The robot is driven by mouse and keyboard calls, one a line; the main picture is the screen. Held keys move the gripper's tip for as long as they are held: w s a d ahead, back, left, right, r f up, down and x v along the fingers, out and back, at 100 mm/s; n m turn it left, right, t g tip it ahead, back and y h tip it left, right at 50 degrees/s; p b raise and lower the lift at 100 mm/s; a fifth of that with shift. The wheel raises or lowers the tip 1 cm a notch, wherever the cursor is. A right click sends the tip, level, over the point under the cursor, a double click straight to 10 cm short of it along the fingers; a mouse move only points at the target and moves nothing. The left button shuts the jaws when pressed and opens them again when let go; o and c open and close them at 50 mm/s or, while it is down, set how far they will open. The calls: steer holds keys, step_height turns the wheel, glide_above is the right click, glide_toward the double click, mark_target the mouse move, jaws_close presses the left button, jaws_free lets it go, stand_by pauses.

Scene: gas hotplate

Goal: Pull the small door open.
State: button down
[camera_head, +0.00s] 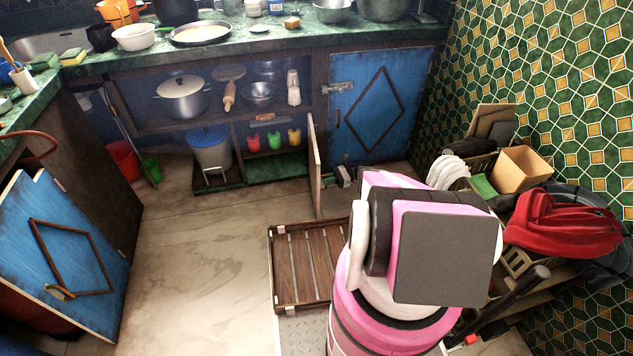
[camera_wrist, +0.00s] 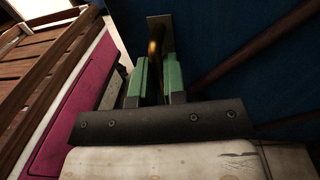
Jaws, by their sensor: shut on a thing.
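The small door (camera_head: 315,165) stands swung out from the low cabinet, seen almost edge-on with a pale wooden edge in the head view. In the wrist view a dark blue panel (camera_wrist: 225,40) with a brown wooden strip fills the right side. A brass handle (camera_wrist: 154,48) on a metal plate sits at the panel's edge. My gripper (camera_wrist: 155,75) has green pads on both sides of the handle and is shut on it. In the head view my arm hides most of the gripper's surroundings.
A larger blue door (camera_head: 375,105) is shut to the right. Another blue door (camera_head: 62,260) stands at the left. A loaded shelf (camera_head: 535,300) stands at right. The floor at centre left is clear.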

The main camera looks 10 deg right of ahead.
steer(key=shift+s+d+n+g, duration=0.1)
steer(key=shift+d+n+g, duration=0.3)
steer(key=shift+d, duration=0.6)
steer(key=c, duration=1.5)
jaws_free()
steer(key=w+d, duration=0.1)
steer(key=d, duration=0.6)
steer(key=shift+w+d, duration=0.2)
steer(key=shift+w, duration=0.05)
